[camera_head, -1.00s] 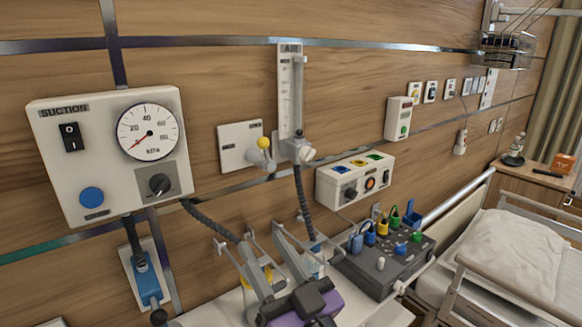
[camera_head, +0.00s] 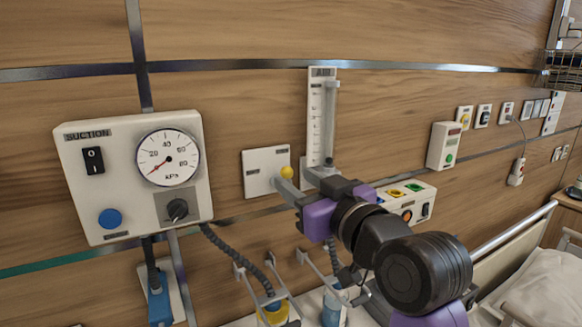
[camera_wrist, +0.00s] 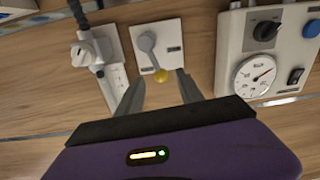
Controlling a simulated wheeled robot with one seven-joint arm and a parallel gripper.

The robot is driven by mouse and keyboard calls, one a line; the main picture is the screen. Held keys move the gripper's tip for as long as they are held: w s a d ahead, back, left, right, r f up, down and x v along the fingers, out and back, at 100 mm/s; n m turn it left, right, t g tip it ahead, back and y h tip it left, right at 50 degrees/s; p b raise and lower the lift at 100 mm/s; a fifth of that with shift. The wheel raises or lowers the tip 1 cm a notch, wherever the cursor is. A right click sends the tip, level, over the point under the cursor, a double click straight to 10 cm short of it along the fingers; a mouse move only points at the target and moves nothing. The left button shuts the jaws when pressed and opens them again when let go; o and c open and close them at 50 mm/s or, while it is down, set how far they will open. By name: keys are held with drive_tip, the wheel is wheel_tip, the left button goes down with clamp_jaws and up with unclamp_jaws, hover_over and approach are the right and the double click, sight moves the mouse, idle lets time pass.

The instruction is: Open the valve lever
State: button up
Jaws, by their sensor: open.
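The valve lever is a grey arm with a yellow ball knob (camera_head: 287,172) on a white wall plate (camera_head: 259,165). In the wrist view the picture is turned over; the lever (camera_wrist: 149,47) runs from its hub on the plate (camera_wrist: 163,34) down to the yellow knob (camera_wrist: 161,75). My gripper (camera_head: 292,187) is at the wall beside the knob. In the wrist view my gripper (camera_wrist: 159,88) has its two fingers apart, one on each side of the knob, with nothing held. I cannot tell how deep the fingertips reach around the knob.
The AIR flowmeter (camera_head: 323,115) stands close right of the plate. The suction unit (camera_head: 135,175) with gauge and hose is to the left. A socket box (camera_head: 412,203) and a bed rail (camera_head: 510,236) lie to the right. Jars (camera_head: 275,312) hang below.

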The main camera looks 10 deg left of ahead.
drive_tip(key=p+x, duration=0.1)
drive_tip(key=x, duration=0.6)
drive_tip(key=shift+w+a, duration=0.15)
drive_tip(key=shift+a, duration=0.05)
drive_tip(key=shift+c, duration=0.4)
